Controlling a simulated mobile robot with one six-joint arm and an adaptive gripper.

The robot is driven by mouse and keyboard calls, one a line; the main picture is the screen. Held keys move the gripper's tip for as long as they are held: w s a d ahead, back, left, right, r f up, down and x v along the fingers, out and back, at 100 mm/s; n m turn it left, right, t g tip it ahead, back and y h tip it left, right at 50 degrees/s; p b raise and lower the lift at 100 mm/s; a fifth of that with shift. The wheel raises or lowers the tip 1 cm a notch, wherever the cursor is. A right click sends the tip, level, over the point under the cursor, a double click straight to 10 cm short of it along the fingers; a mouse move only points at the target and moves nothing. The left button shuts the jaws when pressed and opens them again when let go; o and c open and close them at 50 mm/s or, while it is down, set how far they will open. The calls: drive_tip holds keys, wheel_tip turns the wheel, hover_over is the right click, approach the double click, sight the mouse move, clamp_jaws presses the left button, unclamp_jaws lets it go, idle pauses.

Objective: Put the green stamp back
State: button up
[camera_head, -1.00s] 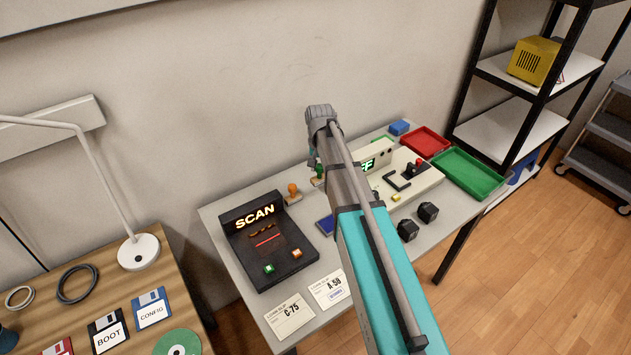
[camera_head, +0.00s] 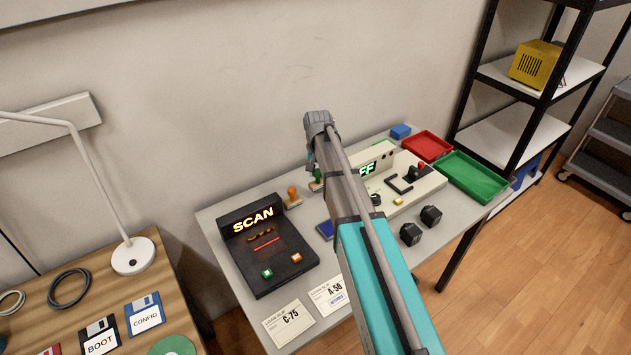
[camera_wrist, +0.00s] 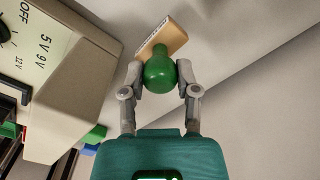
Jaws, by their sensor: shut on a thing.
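The green stamp (camera_wrist: 161,75) has a round green handle and a pale wooden base with markings along one edge. In the wrist view my gripper (camera_wrist: 160,68) is shut on the handle, with one finger on each side. In the head view the green stamp (camera_head: 318,173) is partly hidden by my arm, close to the wall at the back of the grey table (camera_head: 222,222). An orange-handled stamp (camera_head: 293,195) stands upright just left of it. I cannot tell whether the green stamp's base touches the table.
A black SCAN device (camera_head: 268,250) is at the left, and a beige power unit (camera_head: 420,180) is right of my arm.

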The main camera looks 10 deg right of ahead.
sight(318, 178)
drive_tip(key=shift+f+b, duration=1.1)
drive_tip(key=shift+f, duration=0.3)
drive_tip(key=shift+f, duration=0.1)
drive_tip(key=o, duration=0.9)
wheel_tip(318, 178, up, 12)
drive_tip(key=p, duration=1.2)
drive_tip(key=shift+s, duration=0.55)
drive_tip(key=s+n, duration=0.4)
drive_tip(key=s, duration=1.9)
drive_tip(key=shift+a+n, duration=0.3)
drive_tip(key=shift+a, duration=0.05)
